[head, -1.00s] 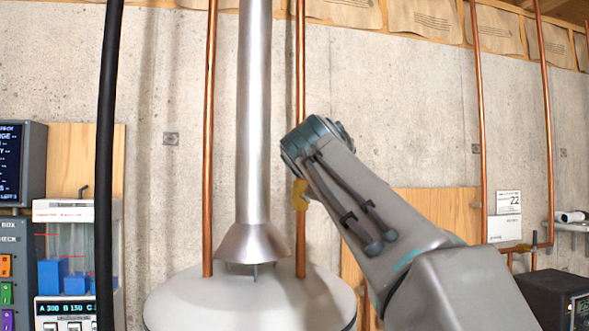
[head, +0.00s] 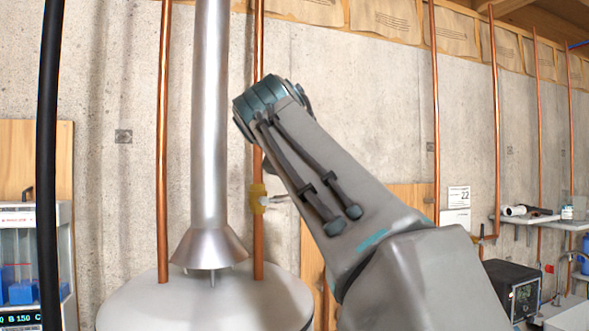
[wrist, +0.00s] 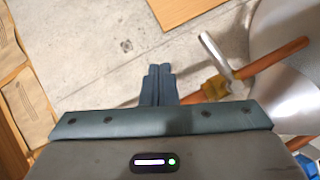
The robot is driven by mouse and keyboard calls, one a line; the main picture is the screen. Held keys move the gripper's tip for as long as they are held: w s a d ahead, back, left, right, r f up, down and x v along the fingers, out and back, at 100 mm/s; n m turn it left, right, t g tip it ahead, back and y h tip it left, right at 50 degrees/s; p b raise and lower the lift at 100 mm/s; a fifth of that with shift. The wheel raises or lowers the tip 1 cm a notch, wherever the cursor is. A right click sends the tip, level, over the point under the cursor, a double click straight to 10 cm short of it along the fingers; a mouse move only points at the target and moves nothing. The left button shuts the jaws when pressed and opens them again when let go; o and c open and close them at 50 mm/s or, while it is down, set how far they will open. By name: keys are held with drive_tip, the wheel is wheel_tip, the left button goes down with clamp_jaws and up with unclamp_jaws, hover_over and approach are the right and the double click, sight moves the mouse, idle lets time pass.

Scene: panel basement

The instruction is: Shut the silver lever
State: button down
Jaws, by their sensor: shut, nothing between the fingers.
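The silver lever (head: 278,199) sticks out to the right of a yellow valve body (head: 258,198) on a vertical copper pipe (head: 259,120). My arm hides part of the area beside it. In the wrist view the lever (wrist: 215,55) stands out from the yellow body (wrist: 216,87), crosswise to the copper pipe (wrist: 275,58). My gripper (wrist: 158,72) is shut and empty, to the left of the lever in that view, with a gap between them. In the head view my arm hides the gripper.
A wide silver duct (head: 209,110) with a flared hood stands left of the valve, over a pale round tank (head: 205,303). Another copper pipe (head: 163,150) runs left of the duct. A black box (head: 513,290) and a shelf (head: 540,219) are at right. The concrete wall is behind.

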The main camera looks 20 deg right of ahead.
drive_tip(key=s+r, duration=0.3)
drive_tip(key=s, duration=0.3)
drive_tip(key=shift+r, duration=0.35)
drive_tip(key=shift+w+a, duration=0.1)
drive_tip(key=s+a+f+m+g+y+b, duration=0.1)
drive_tip(key=a+f+g+y, duration=0.1)
drive_tip(key=f, duration=1.3)
drive_tip(key=s+a+f+m+g+y+b, duration=0.1)
drive_tip(key=f+m+g+y+b, duration=0.15)
drive_tip(key=f, duration=1.25)
drive_tip(key=s+a+f+m+g+y, duration=0.1)
drive_tip(key=s+f, duration=0.4)
drive_tip(key=f, duration=0.4)
drive_tip(key=s+a+f+m+g+y, duration=0.1)
drive_tip(key=s+f, duration=0.4)
drive_tip(key=f, duration=0.5)
drive_tip(key=s+a+f+m+g+y+b, duration=0.1)
drive_tip(key=s+f+m+g, duration=0.1)
drive_tip(key=f, duration=0.7)
drive_tip(key=s+g, duration=0.1)
drive_tip(key=s, duration=0.1)
drive_tip(key=shift+s+a+f, duration=0.15)
drive_tip(key=shift+s+a, duration=0.1)
drive_tip(key=shift+s, duration=0.15)
drive_tip(key=shift+m, duration=0.25)
